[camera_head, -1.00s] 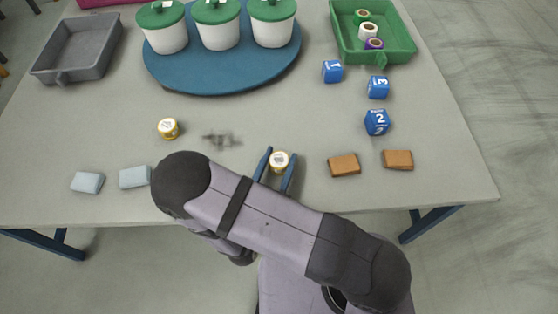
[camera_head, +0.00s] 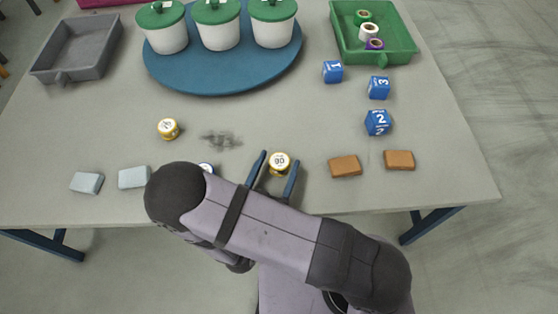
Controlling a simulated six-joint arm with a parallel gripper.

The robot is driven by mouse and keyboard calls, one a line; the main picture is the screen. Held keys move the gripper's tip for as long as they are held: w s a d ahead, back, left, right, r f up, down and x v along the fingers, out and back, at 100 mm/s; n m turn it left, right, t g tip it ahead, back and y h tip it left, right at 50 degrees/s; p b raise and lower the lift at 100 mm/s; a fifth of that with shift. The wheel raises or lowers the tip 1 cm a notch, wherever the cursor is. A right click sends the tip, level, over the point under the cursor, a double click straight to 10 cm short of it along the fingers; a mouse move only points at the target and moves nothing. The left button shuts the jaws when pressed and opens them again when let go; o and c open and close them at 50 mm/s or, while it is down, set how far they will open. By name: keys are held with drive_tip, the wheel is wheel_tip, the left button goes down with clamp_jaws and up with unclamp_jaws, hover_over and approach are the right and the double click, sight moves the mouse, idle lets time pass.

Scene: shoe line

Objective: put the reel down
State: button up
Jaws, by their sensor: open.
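A small round reel (camera_head: 279,164), yellow-rimmed with a white top marked 90, sits on the table near the front edge, in the middle. My gripper (camera_head: 280,159) is open, with one blue finger on each side of this reel. The fingers look apart from it, and the reel's top lies near the fingertips. A similar yellow-rimmed reel (camera_head: 168,129) stands further left. A small blue and white round thing (camera_head: 206,168) is mostly hidden behind my arm.
A green tray (camera_head: 345,42) at back right holds several coloured rolls. A blue round board (camera_head: 220,88) carries lidded pots; a grey tray (camera_head: 58,72) is at back left. Several blue cubes (camera_head: 377,122), brown blocks (camera_head: 345,166) and pale blue blocks (camera_head: 134,177) lie around. The table's centre is mostly clear.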

sight(275, 170)
drive_tip(key=shift+o, duration=0.3)
drive_tip(key=shift+v, duration=2.95)
drive_tip(key=shift+r, duration=0.15)
